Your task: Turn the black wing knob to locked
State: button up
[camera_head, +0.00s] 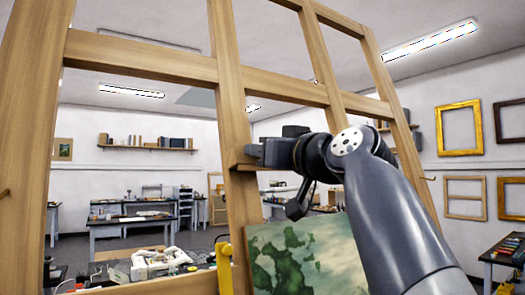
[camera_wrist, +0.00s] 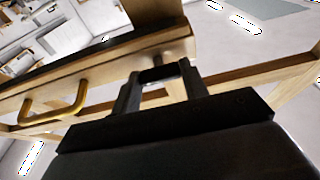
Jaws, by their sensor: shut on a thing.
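The black wing knob (camera_wrist: 157,74) shows in the wrist view as a small dark piece at the face of a wooden ledge (camera_wrist: 95,70). My gripper (camera_wrist: 160,80) is shut on it, with one finger on each side. Most of the knob is hidden between the fingers, and I cannot tell its turn angle or see any locked mark. In the head view my gripper (camera_head: 250,150) is at the wooden easel's middle upright (camera_head: 232,100), beside a small ledge (camera_head: 250,167); the knob is hidden there.
A brass handle (camera_wrist: 60,112) sits on the wooden ledge, left of my fingers. A green and white painting (camera_head: 300,258) stands low behind my arm. A yellow piece (camera_head: 224,268) is at the upright's lower part. Worktables (camera_head: 130,222) stand farther back.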

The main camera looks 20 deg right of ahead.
jog(key=o, duration=1)
jog(key=shift+b+v, duration=2.15)
jog(key=shift+v, duration=3.3)
jog(key=shift+a, duration=0.1)
jog(key=p+x, duration=0.4)
jog(key=x, duration=0.6)
jog(key=shift+w, duration=0.4)
